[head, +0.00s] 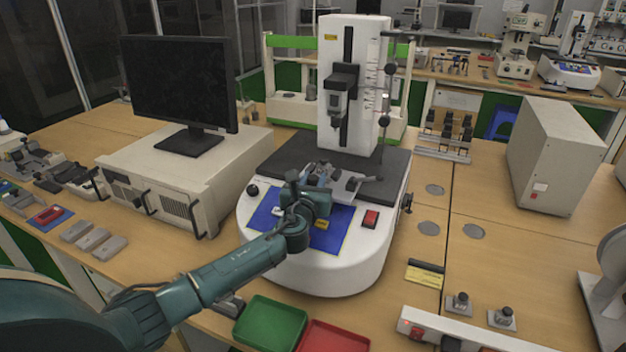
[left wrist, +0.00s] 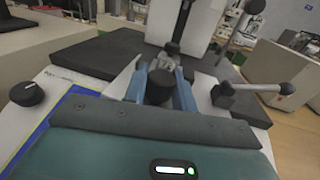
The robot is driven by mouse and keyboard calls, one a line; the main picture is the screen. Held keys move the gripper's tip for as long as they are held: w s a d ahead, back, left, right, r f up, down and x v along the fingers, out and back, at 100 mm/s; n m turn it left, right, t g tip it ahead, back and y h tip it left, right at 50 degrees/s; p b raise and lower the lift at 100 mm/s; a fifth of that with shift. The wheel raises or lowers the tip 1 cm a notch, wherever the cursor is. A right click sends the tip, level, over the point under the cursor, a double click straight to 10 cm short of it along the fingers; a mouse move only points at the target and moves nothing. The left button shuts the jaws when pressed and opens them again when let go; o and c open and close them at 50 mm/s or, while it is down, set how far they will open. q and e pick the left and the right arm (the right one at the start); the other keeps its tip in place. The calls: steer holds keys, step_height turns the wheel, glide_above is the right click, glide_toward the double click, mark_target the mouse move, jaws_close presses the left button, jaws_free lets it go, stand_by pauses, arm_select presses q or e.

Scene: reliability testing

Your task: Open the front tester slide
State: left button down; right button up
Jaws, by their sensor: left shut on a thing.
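The white tester (head: 345,262) stands on the wooden table, with a dark grey platform, a blue front panel and a tall white column. Its front slide (head: 345,186) sits low at the front of the platform. In the left wrist view, a dark round knob (left wrist: 160,86) sits between my fingers. My left gripper (head: 318,172) is at the slide, over the front panel, and is shut on what appears to be this knob; the fingers also show in the left wrist view (left wrist: 160,92). My arm and wrist hide part of the panel. My right gripper is not in view.
A lever handle (left wrist: 262,89) sticks out right of the fingers. A black knob (head: 252,190) and a red switch (head: 371,218) flank the panel. A green tray (head: 270,325) and a red tray (head: 333,338) lie in front. A monitor (head: 180,85) stands left.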

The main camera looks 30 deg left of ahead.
arm_select(q)
steer(key=shift+w, duration=0.2)
steer(key=c, duration=1.1)
jaws_free()
steer(key=shift+c, duration=0.2)
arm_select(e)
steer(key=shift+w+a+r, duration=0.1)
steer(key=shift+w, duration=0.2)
arm_select(q)
steer(key=shift+s, duration=0.25)
steer(key=v, duration=1.1)
steer(key=shift+s+d, duration=0.15)
steer(key=shift+s, duration=0.1)
steer(key=shift+s+d, duration=0.15)
steer(key=shift+s, duration=0.4)
